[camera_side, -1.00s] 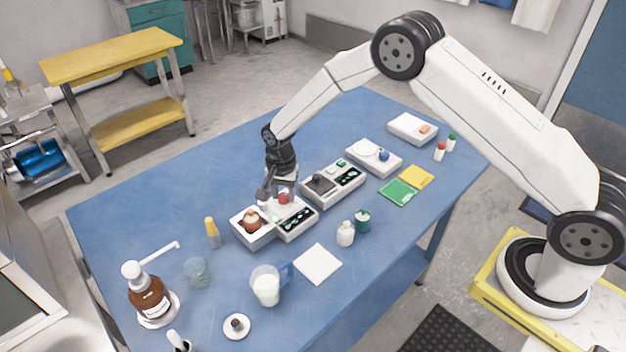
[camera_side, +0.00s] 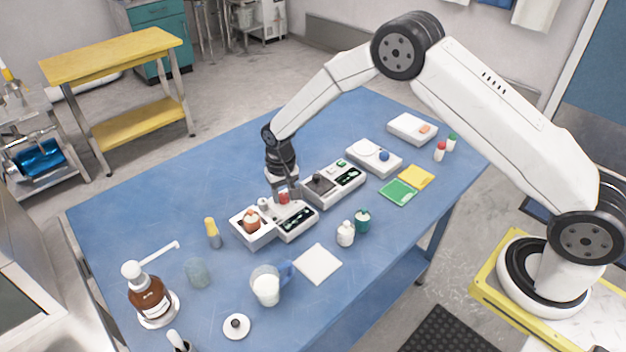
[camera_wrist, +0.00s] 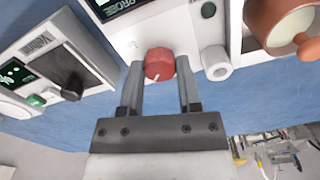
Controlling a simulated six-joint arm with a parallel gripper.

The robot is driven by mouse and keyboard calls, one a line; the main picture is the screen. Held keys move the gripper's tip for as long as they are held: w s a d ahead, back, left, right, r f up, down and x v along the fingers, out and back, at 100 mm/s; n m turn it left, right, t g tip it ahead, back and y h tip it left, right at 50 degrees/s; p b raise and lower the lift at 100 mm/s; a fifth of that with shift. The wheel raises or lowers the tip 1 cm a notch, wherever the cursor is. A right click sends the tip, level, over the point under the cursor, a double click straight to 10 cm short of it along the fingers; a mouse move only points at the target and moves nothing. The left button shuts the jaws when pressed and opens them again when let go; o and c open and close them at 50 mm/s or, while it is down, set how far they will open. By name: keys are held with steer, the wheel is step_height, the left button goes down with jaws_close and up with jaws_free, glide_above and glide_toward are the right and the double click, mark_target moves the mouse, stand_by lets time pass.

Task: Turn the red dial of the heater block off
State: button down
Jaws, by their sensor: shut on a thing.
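The heater block (camera_side: 296,226) is a white unit with a dark display, standing on the blue table in the side view. Its red dial (camera_side: 284,198) is on the face toward my arm. In the wrist view the red dial (camera_wrist: 159,64) is large, with a short white mark near its lower edge. My gripper (camera_wrist: 160,68) is shut on the red dial, one finger on each side. In the side view my gripper (camera_side: 284,190) comes down from above onto the dial and partly covers it.
A copper-coloured pot (camera_side: 251,221) sits on the white block's left part, close to the dial. A grey-white unit with a black knob (camera_side: 320,183) stands just right of my gripper.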

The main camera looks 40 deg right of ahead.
mark_target(284, 196)
steer(key=n, duration=0.4)
steer(key=shift+n, duration=0.4)
steer(key=n, duration=0.5)
steer(key=shift+c, duration=1.4)
jaws_free()
steer(key=shift+r, duration=0.1)
steer(key=shift+r, duration=3.8)
